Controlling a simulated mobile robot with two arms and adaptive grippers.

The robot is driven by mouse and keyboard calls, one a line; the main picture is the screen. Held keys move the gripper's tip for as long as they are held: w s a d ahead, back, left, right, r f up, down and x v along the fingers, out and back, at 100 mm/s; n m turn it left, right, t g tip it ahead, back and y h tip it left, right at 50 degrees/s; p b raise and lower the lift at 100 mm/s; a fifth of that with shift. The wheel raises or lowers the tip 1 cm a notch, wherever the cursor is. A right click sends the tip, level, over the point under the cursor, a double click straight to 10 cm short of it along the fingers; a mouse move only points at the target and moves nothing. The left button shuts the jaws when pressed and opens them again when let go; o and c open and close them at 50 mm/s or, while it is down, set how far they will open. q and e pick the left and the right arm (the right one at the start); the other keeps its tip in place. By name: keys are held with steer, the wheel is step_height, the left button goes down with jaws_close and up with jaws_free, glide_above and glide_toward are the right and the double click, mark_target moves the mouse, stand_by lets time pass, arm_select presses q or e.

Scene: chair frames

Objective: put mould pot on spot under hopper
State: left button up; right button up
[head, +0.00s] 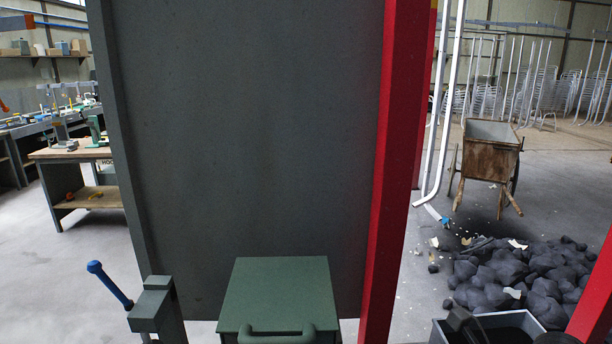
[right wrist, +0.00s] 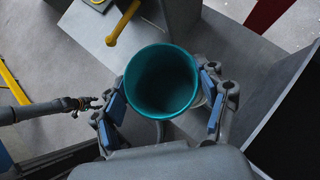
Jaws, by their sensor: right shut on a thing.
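The mould pot (right wrist: 162,82) is a teal round pot, seen from above in the right wrist view with its open mouth towards the camera. My right gripper (right wrist: 164,98) is shut on it, with a blue finger pad on each side. The inside of the pot looks dark and empty. An arm comes in from the left edge of that view; it looks like mine, and its small gripper (right wrist: 84,104) is too small to read. I cannot make out the pot in the head view. The hopper and the spot under it are not clearly identifiable.
In the head view a tall grey panel (head: 250,130) with a red post (head: 396,150) blocks the middle. A green lidded box (head: 278,295) and a blue-handled lever (head: 110,285) stand before it.

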steer(key=shift+s+d, duration=0.25)
steer(key=shift+s, duration=0.5)
steer(key=shift+s+d, duration=0.25)
steer(key=shift+s, duration=0.5)
steer(key=shift+w+b, duration=0.1)
steer(key=shift+b, duration=0.2)
